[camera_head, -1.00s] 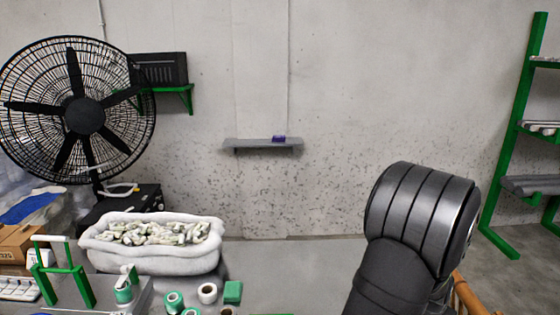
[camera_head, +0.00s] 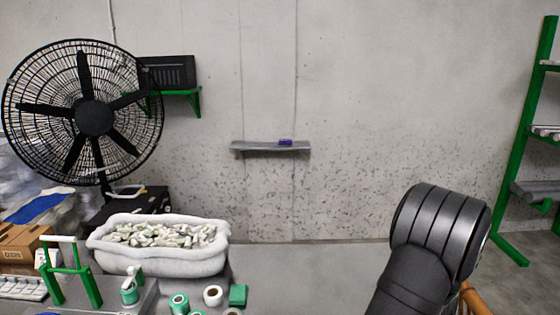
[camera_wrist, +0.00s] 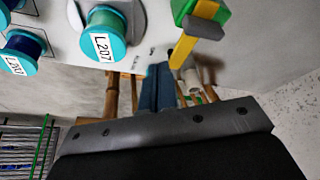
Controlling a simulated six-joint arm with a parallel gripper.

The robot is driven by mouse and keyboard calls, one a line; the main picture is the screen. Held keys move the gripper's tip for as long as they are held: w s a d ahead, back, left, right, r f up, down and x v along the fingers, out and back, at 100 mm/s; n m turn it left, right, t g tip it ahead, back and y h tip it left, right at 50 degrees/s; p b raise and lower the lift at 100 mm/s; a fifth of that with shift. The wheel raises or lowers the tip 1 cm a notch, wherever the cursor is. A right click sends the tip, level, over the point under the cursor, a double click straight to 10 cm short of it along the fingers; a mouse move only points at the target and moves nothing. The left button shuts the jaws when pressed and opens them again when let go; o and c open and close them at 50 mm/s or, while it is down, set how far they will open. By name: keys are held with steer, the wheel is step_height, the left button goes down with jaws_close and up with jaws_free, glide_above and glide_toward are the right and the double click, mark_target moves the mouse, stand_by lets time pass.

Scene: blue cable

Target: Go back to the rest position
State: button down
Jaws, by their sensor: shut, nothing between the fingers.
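My gripper (camera_wrist: 157,78) shows in the wrist view as two narrow dark-blue fingers standing out from a grey bar with screws. The fingers are together with nothing between them. A teal spool with green winding and the label L207 (camera_wrist: 106,35) is on a white panel above left of the fingertips. A spool with blue winding (camera_wrist: 22,48) is further left. In the head view my arm shows at the lower right, and the gripper itself is out of that picture.
A green and yellow piece (camera_wrist: 200,28) is close above right of the fingers. In the head view, a white basket (camera_head: 160,255) of pale pieces, a green-framed stand (camera_head: 72,275) and several small spools are at lower left. A fan (camera_head: 90,115) stands behind them. The middle is clear.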

steer(key=v, duration=1.3)
steer(key=x, duration=1.3)
steer(key=s+a+f, duration=0.1)
steer(key=a, duration=0.1)
steer(key=s+a+f, duration=0.1)
steer(key=a, duration=0.1)
steer(key=s+a+f, duration=0.1)
steer(key=s+a, duration=0.1)
steer(key=shift+s+a+f, duration=0.1)
steer(key=shift+a+f, duration=0.15)
steer(key=shift+f, duration=0.15)
steer(key=shift+s+a, duration=0.2)
steer(key=shift+a, duration=0.1)
steer(key=v, duration=1)
steer(key=w+d+r+n, duration=0.1)
steer(key=w+d+r, duration=0.4)
steer(key=w, duration=0.4)
steer(key=shift+d+r+n+t, duration=0.3)
steer(key=shift+d+r, duration=0.1)
steer(key=shift+r, duration=0.45)
